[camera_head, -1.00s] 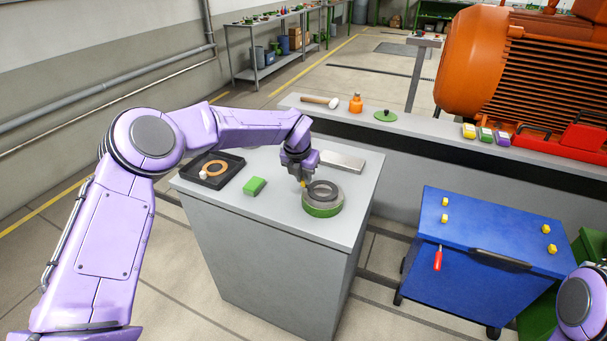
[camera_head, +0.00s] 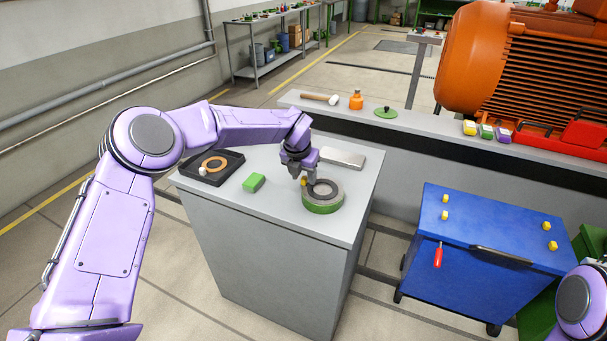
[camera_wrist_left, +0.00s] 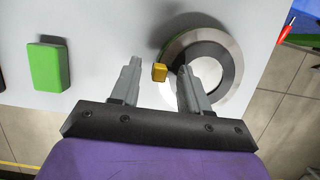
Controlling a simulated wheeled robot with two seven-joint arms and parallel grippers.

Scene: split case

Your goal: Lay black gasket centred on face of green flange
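The green flange (camera_head: 323,207) lies on the grey worktop, with a green side and a grey metal face. The black gasket (camera_head: 313,188) shows as a dark ring lying on that face; I cannot tell its exact centring. A small yellow tab (camera_head: 304,181) stands at the ring's left edge. In the left wrist view the tab (camera_wrist_left: 159,72) sits between the fingers, with gaps on both sides. My left gripper (camera_wrist_left: 159,78) is open, at the flange's left side, its right finger overlapping the flange in view. My right gripper is out of view; only part of that arm shows.
A green block (camera_head: 254,183) lies left of the flange. A black tray (camera_head: 229,172) with an orange ring (camera_head: 214,166) is at the worktop's far left. A metal plate (camera_head: 342,158) lies behind the flange. A blue cart (camera_head: 490,240) stands to the right.

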